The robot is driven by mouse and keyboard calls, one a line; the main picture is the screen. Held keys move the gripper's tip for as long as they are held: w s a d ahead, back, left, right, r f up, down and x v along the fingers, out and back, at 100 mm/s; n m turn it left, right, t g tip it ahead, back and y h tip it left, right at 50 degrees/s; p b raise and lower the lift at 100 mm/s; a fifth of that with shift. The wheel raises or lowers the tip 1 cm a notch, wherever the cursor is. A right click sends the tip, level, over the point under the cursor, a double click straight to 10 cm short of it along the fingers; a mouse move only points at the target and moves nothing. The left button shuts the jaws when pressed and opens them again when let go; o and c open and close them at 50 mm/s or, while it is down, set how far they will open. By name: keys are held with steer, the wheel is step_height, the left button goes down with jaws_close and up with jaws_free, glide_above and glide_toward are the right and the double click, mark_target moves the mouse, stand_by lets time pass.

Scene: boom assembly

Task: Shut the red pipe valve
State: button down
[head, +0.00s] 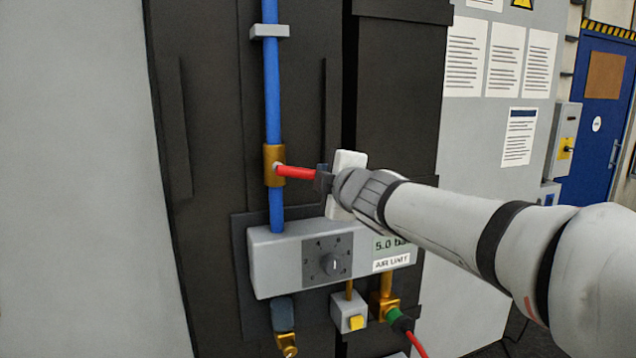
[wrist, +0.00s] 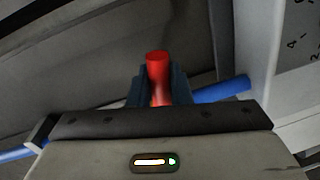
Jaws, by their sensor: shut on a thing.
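The red valve lever (head: 296,172) sticks out to the right from a brass valve body (head: 273,166) on the vertical blue pipe (head: 271,90) in the head view. It lies across the pipe, nearly level. My gripper (head: 322,178) is shut on the lever's outer end. In the wrist view the red lever (wrist: 158,66) stands between the two dark fingers of my gripper (wrist: 159,90). The blue pipe (wrist: 235,86) runs behind them. The brass body is hidden in the wrist view.
A grey air unit (head: 280,258) with a dial (head: 332,263) and a display sits just below the valve. Brass fittings and a red hose (head: 416,344) hang under it. A grey pipe clamp (head: 270,31) holds the pipe above. The dark panel left of the pipe is clear.

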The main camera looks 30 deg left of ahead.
steer(key=shift+w+r+n, duration=0.1)
steer(key=shift+r+n, duration=0.8)
steer(key=shift+n, duration=0.2)
steer(key=shift+r, duration=0.1)
steer(key=c, duration=1.4)
jaws_free()
steer(key=shift+d, duration=0.1)
steer(key=shift+o, duration=0.2)
steer(key=p+v, duration=0.1)
steer(key=v, duration=0.6)
steer(key=shift+s+d, duration=0.25)
steer(key=shift+s, duration=0.1)
